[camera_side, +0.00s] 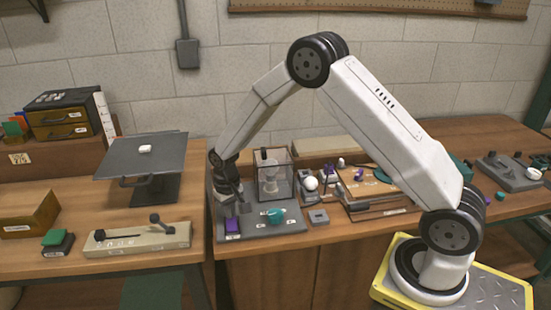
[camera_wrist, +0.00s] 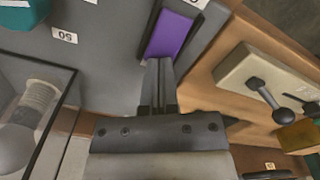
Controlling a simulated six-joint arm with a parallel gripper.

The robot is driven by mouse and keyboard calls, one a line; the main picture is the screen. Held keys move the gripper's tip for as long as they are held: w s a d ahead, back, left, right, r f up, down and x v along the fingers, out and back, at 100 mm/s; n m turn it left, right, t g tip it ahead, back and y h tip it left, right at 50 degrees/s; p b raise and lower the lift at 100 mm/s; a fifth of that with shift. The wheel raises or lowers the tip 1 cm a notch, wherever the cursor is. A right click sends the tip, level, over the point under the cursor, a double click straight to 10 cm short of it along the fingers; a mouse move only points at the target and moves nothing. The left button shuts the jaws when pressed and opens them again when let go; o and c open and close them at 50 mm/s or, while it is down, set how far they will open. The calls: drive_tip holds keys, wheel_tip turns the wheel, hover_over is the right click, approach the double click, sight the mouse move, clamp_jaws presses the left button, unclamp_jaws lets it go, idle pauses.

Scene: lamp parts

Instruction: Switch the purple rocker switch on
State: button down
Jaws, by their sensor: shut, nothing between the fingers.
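The purple rocker switch (camera_side: 233,226) sits in a dark frame at the front left corner of a grey panel (camera_side: 258,232). In the wrist view the purple rocker (camera_wrist: 170,35) fills the upper middle, with its near end by my fingertips. My gripper (camera_wrist: 158,62) is shut and empty, its fingertips at the near end of the switch; I cannot tell whether they touch it. In the side view my gripper (camera_side: 243,207) points down just above and behind the switch. Which way the rocker is tilted is not clear.
A clear box with a bulb inside (camera_side: 273,175) stands close on the panel; it also shows in the wrist view (camera_wrist: 38,110). A teal part (camera_side: 277,214) lies on the panel. A beige lever block (camera_side: 138,239) is on the left bench, across a gap.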

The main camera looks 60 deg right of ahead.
sight(234, 220)
drive_tip(key=shift+f, duration=0.5)
idle(0.3)
drive_tip(key=shift+r, duration=3.55)
drive_tip(key=shift+s+r, duration=0.35)
drive_tip(key=shift+s, duration=0.15)
drive_tip(key=s+r+n+t, duration=0.1)
drive_tip(key=s+r, duration=0.1)
drive_tip(key=s, duration=0.7)
drive_tip(key=s+r+n+t, duration=0.1)
drive_tip(key=s+r+n, duration=0.1)
drive_tip(key=s, duration=0.8)
drive_tip(key=shift+a+r+t, duration=0.2)
drive_tip(key=shift+r+t, duration=0.05)
drive_tip(key=shift+t, duration=0.05)
